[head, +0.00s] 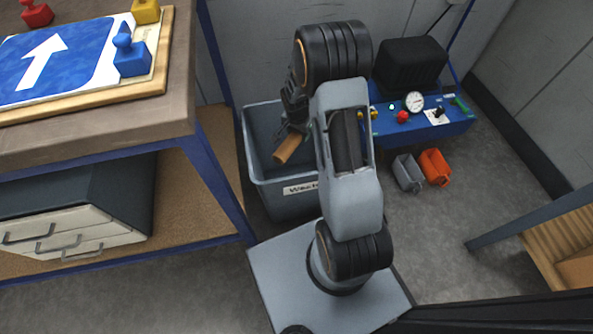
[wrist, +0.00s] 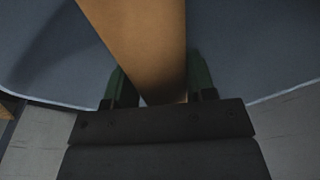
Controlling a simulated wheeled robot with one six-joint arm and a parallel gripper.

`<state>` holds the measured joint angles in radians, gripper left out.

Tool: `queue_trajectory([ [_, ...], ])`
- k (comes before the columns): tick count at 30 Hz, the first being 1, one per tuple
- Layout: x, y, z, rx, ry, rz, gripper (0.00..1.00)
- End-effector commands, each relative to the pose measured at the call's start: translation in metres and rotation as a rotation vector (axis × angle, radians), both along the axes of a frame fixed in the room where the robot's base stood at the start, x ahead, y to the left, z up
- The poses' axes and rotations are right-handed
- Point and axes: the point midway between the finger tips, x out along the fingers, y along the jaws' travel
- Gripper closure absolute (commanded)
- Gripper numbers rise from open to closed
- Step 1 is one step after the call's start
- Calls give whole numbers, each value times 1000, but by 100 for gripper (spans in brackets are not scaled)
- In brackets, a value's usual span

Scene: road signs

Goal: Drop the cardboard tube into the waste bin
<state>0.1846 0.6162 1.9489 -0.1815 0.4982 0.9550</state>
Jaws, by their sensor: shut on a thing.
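The brown cardboard tube (head: 288,147) hangs over the opening of the grey waste bin (head: 262,178) in the head view, tilted. My gripper (head: 298,128) is shut on the tube and partly hidden by my arm. In the wrist view the tube (wrist: 143,45) runs up from between the two fingers of my gripper (wrist: 160,88). The bin's bluish-grey inside and pale rim (wrist: 275,92) surround it there. The bin's label is partly covered by my arm. I cannot tell exactly how far the tube reaches below the rim.
A workbench with a blue arrow sign (head: 55,60) stands left of the bin. A blue compressor-like unit (head: 425,120) with a gauge is at the right. Floor at centre right is clear.

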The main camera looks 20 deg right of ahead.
Motion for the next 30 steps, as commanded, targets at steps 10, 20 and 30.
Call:
queue_trajectory([
  [10, 0, 0, -2, 0, 0, 0, 44],
  [20, 0, 0, -2, 0, 0, 0, 20],
  [30, -1, 2, 17, 0, -1, 0, 20],
])
